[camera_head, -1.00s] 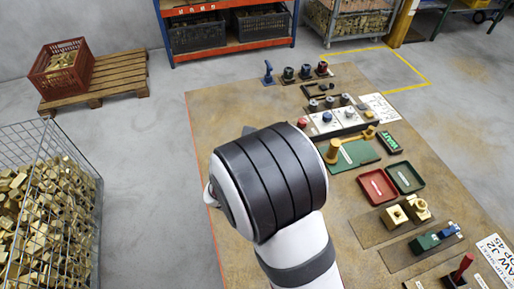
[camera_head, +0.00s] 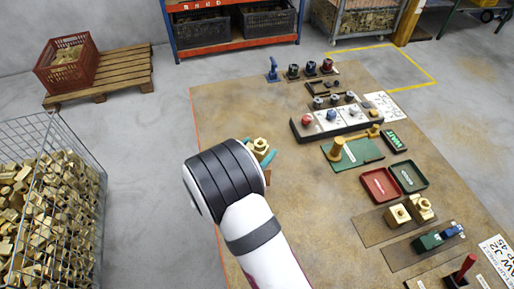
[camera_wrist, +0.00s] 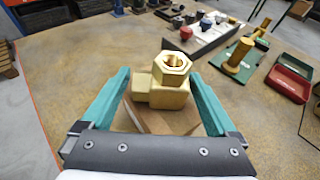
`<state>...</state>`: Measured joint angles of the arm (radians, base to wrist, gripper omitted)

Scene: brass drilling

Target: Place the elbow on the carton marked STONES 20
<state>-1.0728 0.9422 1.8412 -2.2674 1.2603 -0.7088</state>
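The brass elbow (camera_wrist: 172,88), with a hex collar on top and a blocky body, sits between my gripper's teal fingers (camera_wrist: 160,78) in the wrist view. A narrow gap shows on its left side; contact on the right is unclear. A brown, carton-like surface (camera_wrist: 155,122) shows under the elbow, and I see no marking on it. In the head view the elbow (camera_head: 259,145) shows beyond my wrist, at the left part of the brown board. I cannot read STONES 20 anywhere.
A long block with coloured knobs (camera_head: 330,122) and a green mat (camera_head: 365,151) with a brass post lie to the right. Red (camera_head: 380,184) and dark green (camera_head: 409,177) trays are further right. A wire cage of brass parts (camera_head: 50,205) stands left.

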